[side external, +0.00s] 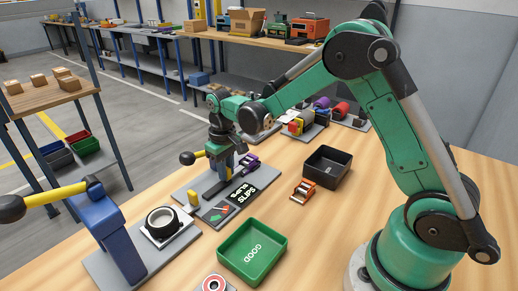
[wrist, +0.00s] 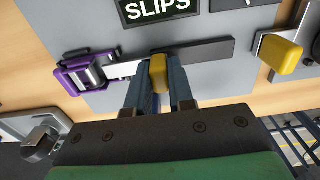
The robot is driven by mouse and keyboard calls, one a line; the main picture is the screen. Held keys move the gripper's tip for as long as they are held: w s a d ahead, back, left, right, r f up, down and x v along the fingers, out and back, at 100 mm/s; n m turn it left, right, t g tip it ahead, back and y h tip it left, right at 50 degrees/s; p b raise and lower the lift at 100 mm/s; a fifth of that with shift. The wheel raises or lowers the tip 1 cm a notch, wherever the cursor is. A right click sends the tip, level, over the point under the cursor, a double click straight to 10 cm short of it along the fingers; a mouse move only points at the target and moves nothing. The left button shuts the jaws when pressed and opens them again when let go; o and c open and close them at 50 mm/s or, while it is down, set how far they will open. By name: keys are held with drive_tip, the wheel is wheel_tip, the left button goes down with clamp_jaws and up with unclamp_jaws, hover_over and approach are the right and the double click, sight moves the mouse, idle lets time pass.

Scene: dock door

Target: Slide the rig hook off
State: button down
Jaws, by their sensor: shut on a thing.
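In the wrist view a flat bar (wrist: 208,53) runs across a grey plate (wrist: 105,25), silvery at its left part and dark at its right. Its left end meets a purple clamp-like piece (wrist: 75,80); I take the bar with its yellow knob (wrist: 158,70) as the rig hook. My gripper (wrist: 158,88) is shut on the yellow knob, one blue-grey finger on each side. In the side view my gripper (side external: 222,172) points down over the plate, and the purple piece (side external: 249,162) shows just right of it. The held knob is hard to make out there.
A SLIPS sign (side external: 240,194) lies in front of the gripper. A black-knobbed lever (side external: 187,158) stands close at left, and a second yellow tab (wrist: 278,55) at right in the wrist view. A green GOOD tray (side external: 279,244) and black tray (side external: 342,154) stand nearer the arm.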

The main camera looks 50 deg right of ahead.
sight(218, 187)
idle(0.9)
drive_tip(key=shift+a, duration=1.5)
drive_tip(key=c, duration=0.8)
unclamp_jaws()
drive_tip(key=shift+o, duration=0.2)
drive_tip(key=shift+r, duration=2.85)
